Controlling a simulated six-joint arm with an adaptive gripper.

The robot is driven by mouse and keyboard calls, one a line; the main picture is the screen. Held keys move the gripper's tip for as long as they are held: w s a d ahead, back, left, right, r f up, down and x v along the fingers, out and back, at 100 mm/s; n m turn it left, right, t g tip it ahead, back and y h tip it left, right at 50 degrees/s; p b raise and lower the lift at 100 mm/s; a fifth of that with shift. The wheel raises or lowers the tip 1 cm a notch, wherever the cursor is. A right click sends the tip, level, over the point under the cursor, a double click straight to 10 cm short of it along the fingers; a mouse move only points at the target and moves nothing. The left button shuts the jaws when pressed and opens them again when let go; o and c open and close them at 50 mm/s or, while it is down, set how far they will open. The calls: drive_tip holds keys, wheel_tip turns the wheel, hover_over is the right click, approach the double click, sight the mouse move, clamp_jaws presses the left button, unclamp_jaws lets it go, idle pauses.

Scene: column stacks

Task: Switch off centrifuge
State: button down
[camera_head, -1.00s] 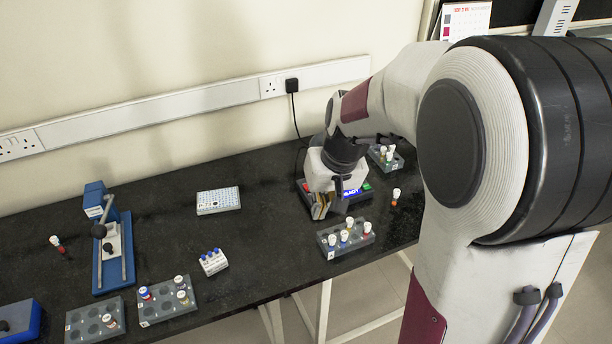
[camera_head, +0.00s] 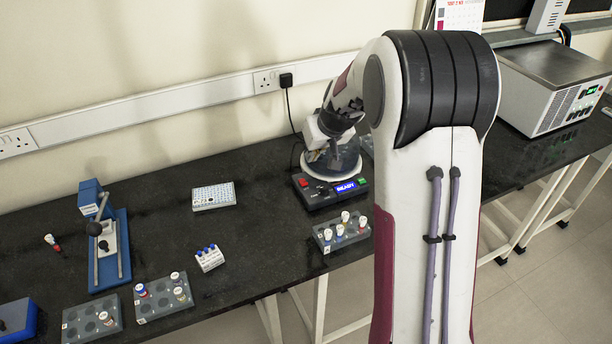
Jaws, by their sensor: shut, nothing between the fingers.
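The centrifuge (camera_head: 336,190) stands on the black bench in the middle of the head view. It has a dark base with a rounded, see-through lid that looks closed. Its blue display (camera_head: 346,187) is lit and appears to read "READY". A red button (camera_head: 303,183) lies left of the display and a green one (camera_head: 362,181) right of it. My gripper (camera_head: 334,148) is shut and empty, at the lid's upper part. Its fingertips are hard to make out, and I cannot tell whether they touch the lid.
A tube rack (camera_head: 342,234) with several capped tubes stands just in front of the centrifuge. A white well plate (camera_head: 214,196) lies to the left. A blue press-like stand (camera_head: 108,245) and more racks are farther left. A grey instrument (camera_head: 552,85) stands at right. My arm hides part of the bench.

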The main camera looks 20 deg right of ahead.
drive_tip(key=shift+w+d+r+n, duration=0.2)
drive_tip(key=shift+w+d+n, duration=0.05)
drive_tip(key=shift+w+n, duration=0.15)
drive_tip(key=shift+f, duration=0.1)
hover_over(303, 180)
drive_tip(key=s, duration=0.1)
drive_tip(key=shift+s+f, duration=0.15)
drive_tip(key=shift+f, duration=4)
drive_tip(key=shift+s+f, duration=0.25)
drive_tip(key=shift+f, duration=0.7)
drive_tip(key=shift+s+f, duration=0.2)
drive_tip(key=shift+f, duration=0.75)
